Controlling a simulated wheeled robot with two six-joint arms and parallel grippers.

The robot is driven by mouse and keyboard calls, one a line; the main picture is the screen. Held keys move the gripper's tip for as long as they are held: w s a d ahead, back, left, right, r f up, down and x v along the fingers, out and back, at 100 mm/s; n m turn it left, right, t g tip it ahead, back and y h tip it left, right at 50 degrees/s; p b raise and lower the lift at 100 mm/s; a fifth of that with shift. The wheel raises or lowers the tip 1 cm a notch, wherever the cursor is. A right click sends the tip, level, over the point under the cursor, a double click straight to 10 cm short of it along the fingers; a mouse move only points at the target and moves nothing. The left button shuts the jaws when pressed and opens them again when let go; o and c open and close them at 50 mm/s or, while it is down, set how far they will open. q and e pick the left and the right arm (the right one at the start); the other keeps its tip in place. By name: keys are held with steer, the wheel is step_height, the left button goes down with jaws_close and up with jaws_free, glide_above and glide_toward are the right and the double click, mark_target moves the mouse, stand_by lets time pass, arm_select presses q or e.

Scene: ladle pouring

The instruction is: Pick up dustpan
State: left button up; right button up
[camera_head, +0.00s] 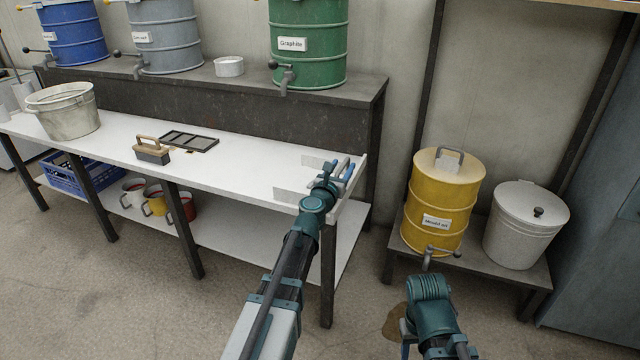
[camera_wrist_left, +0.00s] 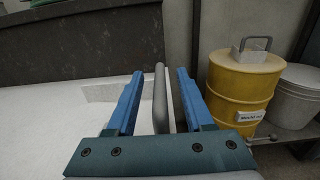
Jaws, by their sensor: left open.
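The dustpan is white-grey and sits at the right end of the white tabletop, partly hidden by my left gripper; its pale raised side (camera_head: 290,195) shows in the head view. In the left wrist view its upright grey handle (camera_wrist_left: 160,95) stands between the two blue fingers. My left gripper (camera_head: 342,172) is open around the handle, with gaps on both sides; its fingers also show in the left wrist view (camera_wrist_left: 160,73). Part of my right arm shows at the bottom of the head view, but I cannot make out its fingers.
A brush (camera_head: 153,152) and a dark tray (camera_head: 189,140) lie on the table (camera_head: 235,170), with a bucket (camera_head: 65,112) at its left. A yellow drum (camera_head: 445,195) and a white lidded bin (camera_head: 525,228) stand on a low stand to the right. The table between brush and dustpan is mostly clear.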

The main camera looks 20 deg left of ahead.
arm_select(q)
steer(key=shift+w, duration=0.4)
steer(key=shift+s, duration=0.1)
jaws_close()
stand_by(1.0)
